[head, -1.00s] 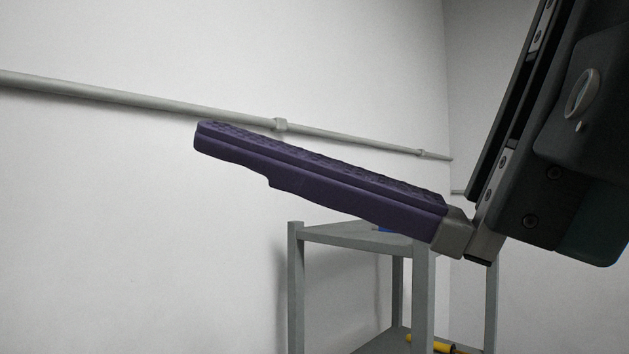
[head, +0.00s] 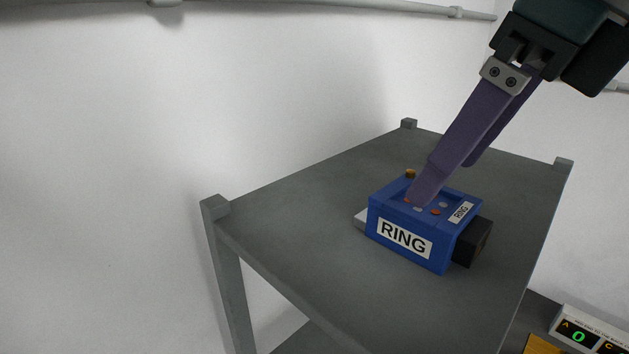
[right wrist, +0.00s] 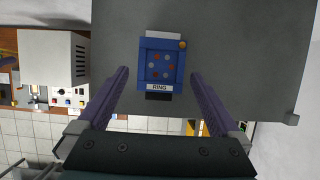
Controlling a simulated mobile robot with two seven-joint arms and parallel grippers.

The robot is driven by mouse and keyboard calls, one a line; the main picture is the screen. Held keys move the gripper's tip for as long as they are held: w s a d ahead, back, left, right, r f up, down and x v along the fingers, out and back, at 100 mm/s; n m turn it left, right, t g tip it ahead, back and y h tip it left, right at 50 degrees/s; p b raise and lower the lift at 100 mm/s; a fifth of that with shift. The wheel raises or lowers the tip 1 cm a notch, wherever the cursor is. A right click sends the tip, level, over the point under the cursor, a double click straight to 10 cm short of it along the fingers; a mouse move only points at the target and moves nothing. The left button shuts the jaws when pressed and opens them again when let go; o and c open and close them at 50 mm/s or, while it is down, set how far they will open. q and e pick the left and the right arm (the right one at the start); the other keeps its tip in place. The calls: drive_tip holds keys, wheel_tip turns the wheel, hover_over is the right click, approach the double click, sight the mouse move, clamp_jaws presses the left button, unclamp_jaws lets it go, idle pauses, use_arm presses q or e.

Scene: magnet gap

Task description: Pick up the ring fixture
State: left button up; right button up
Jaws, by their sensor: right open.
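The ring fixture (head: 408,238) is a blue box labelled RING, with red and pale round spots on top, a brass knob, and a black block on one side. It sits on the grey shelf top. My right gripper (head: 448,180) has long purple fingers, open and empty, pointing down at the fixture. The near finger hides part of its top. In the right wrist view the fixture (right wrist: 161,66) lies between the fingertips, with space on both sides; I cannot tell the height gap. My left gripper is not in view.
The grey shelf top (head: 310,230) has raised corner posts and is otherwise clear. A white wall with a pipe stands behind. A lit display unit (head: 590,330) is at lower right. The right wrist view shows a white box-like machine (right wrist: 55,60) beyond the shelf's left edge.

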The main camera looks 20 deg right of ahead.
sight(421, 218)
drive_tip(key=b+x, duration=0.1)
drive_tip(key=x, duration=0.5)
drive_tip(key=shift+d+b, duration=0.1)
drive_tip(key=shift+b, duration=0.3)
drive_tip(key=shift+c, duration=0.2)
clamp_jaws()
